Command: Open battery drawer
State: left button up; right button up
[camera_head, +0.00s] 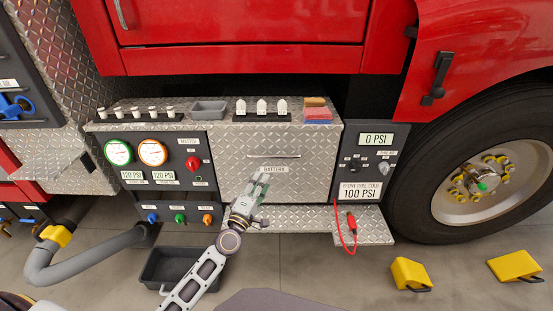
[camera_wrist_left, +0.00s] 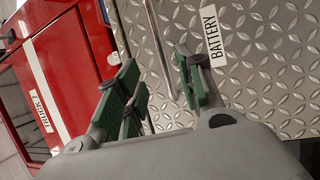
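The battery drawer (camera_head: 310,178) has a diamond-plate front with a BATTERY label (camera_head: 272,169) and a thin horizontal bar handle (camera_head: 285,156) above the label. Its front looks shut, level with the panels beside it. In the left wrist view the label (camera_wrist_left: 212,36) and the handle bar (camera_wrist_left: 160,42) show close up. My left gripper (camera_head: 259,181) is in front of the drawer, just below the label. Its green-padded fingers (camera_wrist_left: 162,78) are apart and empty, with the bar seen between them; contact cannot be told. My right gripper is not in view.
A gauge panel (camera_head: 158,178) stands left of the drawer and a tyre-pressure panel (camera_head: 371,165) right. A diamond-plate step (camera_head: 300,222) with a red cable (camera_head: 351,228) juts out below. A dark bin (camera_head: 165,272) and yellow chocks (camera_head: 410,273) are on the floor.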

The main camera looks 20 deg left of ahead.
aim_at(276, 157)
pick_arm(q)
jog(key=shift+w, duration=0.2)
jog(key=shift+x, duration=6.7)
grip_shut()
